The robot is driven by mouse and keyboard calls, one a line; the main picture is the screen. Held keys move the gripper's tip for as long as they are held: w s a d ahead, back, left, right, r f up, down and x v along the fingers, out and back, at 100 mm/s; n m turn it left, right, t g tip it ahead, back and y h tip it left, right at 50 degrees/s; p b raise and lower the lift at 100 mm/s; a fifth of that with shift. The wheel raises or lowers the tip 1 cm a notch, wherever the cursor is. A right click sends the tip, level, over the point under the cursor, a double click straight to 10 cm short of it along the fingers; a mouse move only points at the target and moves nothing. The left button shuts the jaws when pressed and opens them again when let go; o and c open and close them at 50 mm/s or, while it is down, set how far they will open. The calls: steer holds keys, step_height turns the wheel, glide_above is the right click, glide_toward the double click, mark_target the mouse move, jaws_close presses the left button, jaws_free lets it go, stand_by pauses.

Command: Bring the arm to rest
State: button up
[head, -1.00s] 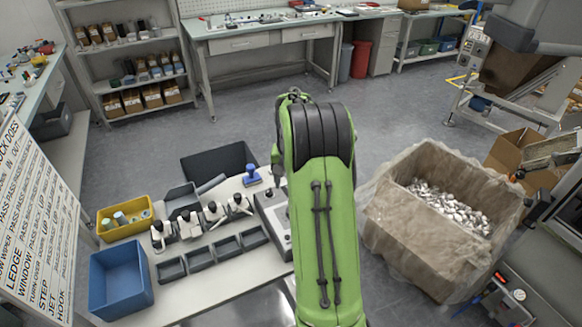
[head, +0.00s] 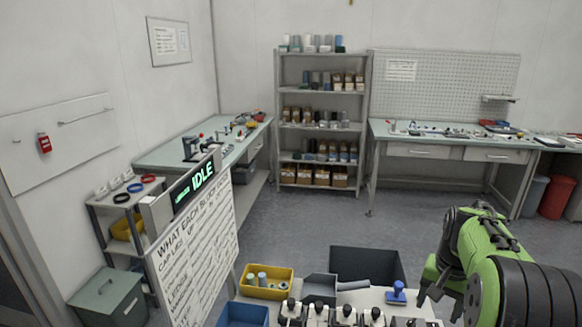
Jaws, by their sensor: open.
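My green and black arm stands at the lower right of the head view. My gripper (head: 432,288) hangs at its left end with its dark fingers pointing down and spread apart. I see nothing between them. It is close to the right part of the white work table (head: 420,304), to the right of a blue stamp-like handle (head: 398,292). Whether it touches anything there I cannot tell. The arm's lower part is cut off by the frame edge.
A yellow bin (head: 267,292), a blue bin (head: 243,316) and several small fixtures stand on the table. A dark open bin (head: 368,265) is behind it. A sign board reading IDLE (head: 195,235) stands left. Shelves (head: 321,120) and a workbench (head: 450,150) line the back; open floor lies between.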

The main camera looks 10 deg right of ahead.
steer(key=s+a+r+n+t, duration=0.15)
steer(key=s+a+r, duration=0.25)
steer(key=a, duration=0.4)
steer(key=s+a+r+n+t, duration=0.1)
steer(key=s+a+r+n, duration=0.3)
steer(key=a, duration=0.3)
steer(key=s+a+f+n+t, duration=0.1)
steer(key=s+a+n+t, duration=0.1)
steer(key=s+a, duration=0.5)
steer(key=s+n, duration=0.1)
steer(key=s, duration=0.4)
steer(key=shift+f, duration=0.4)
steer(key=shift+t, duration=0.25)
stand_by(1.5)
